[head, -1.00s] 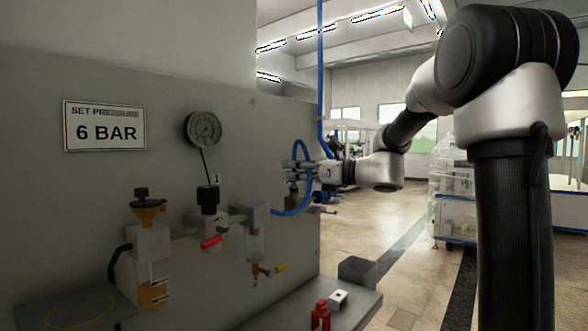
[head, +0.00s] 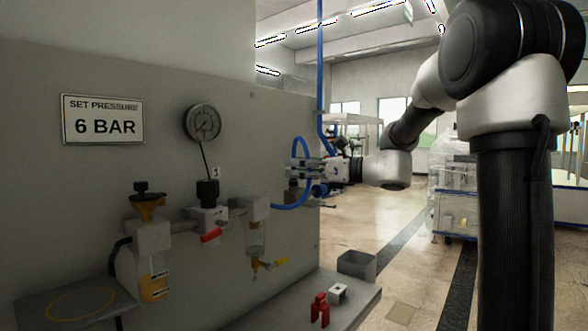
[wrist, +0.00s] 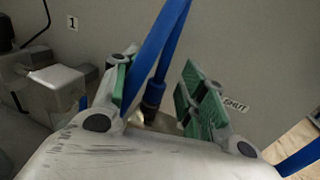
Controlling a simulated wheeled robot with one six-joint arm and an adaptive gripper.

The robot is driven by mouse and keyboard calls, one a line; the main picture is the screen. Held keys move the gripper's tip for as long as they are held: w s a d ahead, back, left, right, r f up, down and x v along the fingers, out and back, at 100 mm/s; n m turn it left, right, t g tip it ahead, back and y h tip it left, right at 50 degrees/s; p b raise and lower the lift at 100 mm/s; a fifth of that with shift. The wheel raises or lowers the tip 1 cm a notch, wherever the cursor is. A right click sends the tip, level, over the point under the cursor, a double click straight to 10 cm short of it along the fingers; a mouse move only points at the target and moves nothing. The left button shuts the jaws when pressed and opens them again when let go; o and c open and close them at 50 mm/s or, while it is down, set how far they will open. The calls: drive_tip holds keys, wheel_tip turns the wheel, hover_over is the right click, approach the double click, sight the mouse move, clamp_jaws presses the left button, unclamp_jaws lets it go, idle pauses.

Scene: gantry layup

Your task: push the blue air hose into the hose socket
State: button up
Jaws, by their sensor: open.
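The blue air hose (head: 308,153) hangs as a loop beside the grey panel, at my gripper (head: 304,168). In the wrist view the hose (wrist: 156,52) comes down between the two green-padded fingers of my gripper (wrist: 160,94), which stand apart. A dark fitting (wrist: 152,95) is on the hose's lower end. Gaps show between the hose and the right pad; whether the left pad touches it I cannot tell. A brownish metal part shows just below the fitting. The hose socket is not clear in either view, so I cannot tell whether the hose is seated.
Below, a shelf (head: 350,310) holds a red part (head: 319,309) and a small light block (head: 338,293). A grey bin (head: 357,263) stands at its far end.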

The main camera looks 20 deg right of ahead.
drive_tip(key=v, duration=1)
drive_tip(key=shift+s+d, duration=0.1)
